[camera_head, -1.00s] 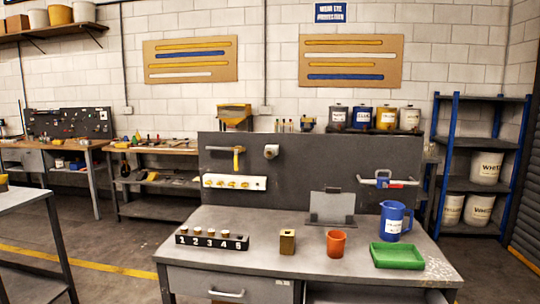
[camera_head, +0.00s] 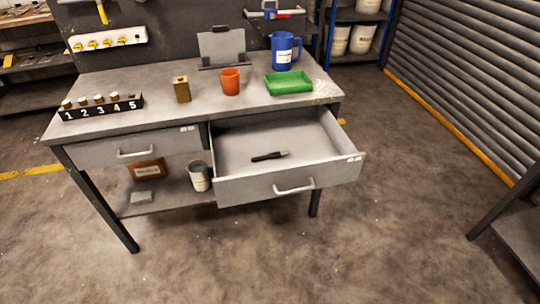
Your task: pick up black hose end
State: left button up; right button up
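A short black, rod-like piece (camera_head: 268,157) with a grey tip at its right end lies on the floor of the open right drawer (camera_head: 240,188). It looks like the black hose end, and nothing else shows in the drawer. The drawer is pulled out toward me under the grey workbench (camera_head: 150,85). Neither of my grippers shows in the head view.
On the bench stand a numbered rack (camera_head: 100,107), a brass block (camera_head: 182,89), an orange cup (camera_head: 230,82), a green tray (camera_head: 288,83) and a blue jug (camera_head: 284,50). The left drawer (camera_head: 135,148) is shut. The floor in front is clear.

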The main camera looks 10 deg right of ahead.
aim_at(272, 155)
jog(key=u, duration=0.5)
jog(key=l+u, duration=0.75)
jog(key=l, duration=0.2)
jog(key=k+l+u, duration=0.1)
jog(key=l+u, duration=0.25)
jog(key=l, duration=0.1)
